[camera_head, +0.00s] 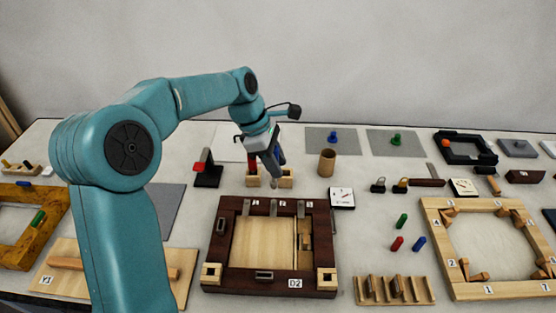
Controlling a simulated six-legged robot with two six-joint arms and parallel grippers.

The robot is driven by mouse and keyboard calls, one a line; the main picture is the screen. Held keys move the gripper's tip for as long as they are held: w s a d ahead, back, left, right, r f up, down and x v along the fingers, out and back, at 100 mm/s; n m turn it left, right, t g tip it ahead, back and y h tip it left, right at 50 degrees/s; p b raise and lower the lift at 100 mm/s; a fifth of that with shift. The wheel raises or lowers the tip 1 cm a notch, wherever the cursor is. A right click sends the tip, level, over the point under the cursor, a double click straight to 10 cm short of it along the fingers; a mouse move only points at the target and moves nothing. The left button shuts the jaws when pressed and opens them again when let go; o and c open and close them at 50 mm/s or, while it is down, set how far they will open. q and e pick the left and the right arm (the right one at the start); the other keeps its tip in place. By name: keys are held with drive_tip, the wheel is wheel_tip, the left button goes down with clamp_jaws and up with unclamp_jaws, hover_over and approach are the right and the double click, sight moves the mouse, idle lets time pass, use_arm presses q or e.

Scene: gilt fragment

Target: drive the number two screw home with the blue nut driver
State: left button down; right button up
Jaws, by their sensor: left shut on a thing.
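My left gripper (272,162) is at the wooden rack (253,180) behind the dark frame. It is shut on what looks like the blue nut driver (281,157); its fingers hide most of the tool, and I cannot tell whether its tip is clear of the rack. A red handle (252,161) stands just left of the fingers. The light wooden frame (432,225) at the right has numbered labels, with a label 2 (451,262) at its lower left and a wooden peg-like screw (479,276) near it. Which screw that label marks is unclear. My right gripper is out of view.
The dark wooden frame (228,277) marked D2 lies in front of the rack.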

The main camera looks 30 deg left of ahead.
sight(276, 182)
use_arm(q)
drive_tip(key=shift+s+d+r, duration=0.1)
drive_tip(key=shift+d+r, duration=0.05)
drive_tip(key=shift+a+f, duration=0.2)
drive_tip(key=shift+f, duration=0.3)
drive_tip(key=shift+b+x, duration=0.45)
drive_tip(key=shift+x, duration=0.35)
drive_tip(key=shift+s+a+f+b, duration=0.15)
drive_tip(key=shift+f+b, duration=0.3)
drive_tip(key=shift+f, duration=0.45)
drive_tip(key=shift+f+b, duration=0.4)
drive_tip(key=shift+f, duration=0.45)
drive_tip(key=shift+f, duration=0.45)
drive_tip(key=shift+r+p, duration=2.25)
drive_tip(key=shift+r, duration=0.35)
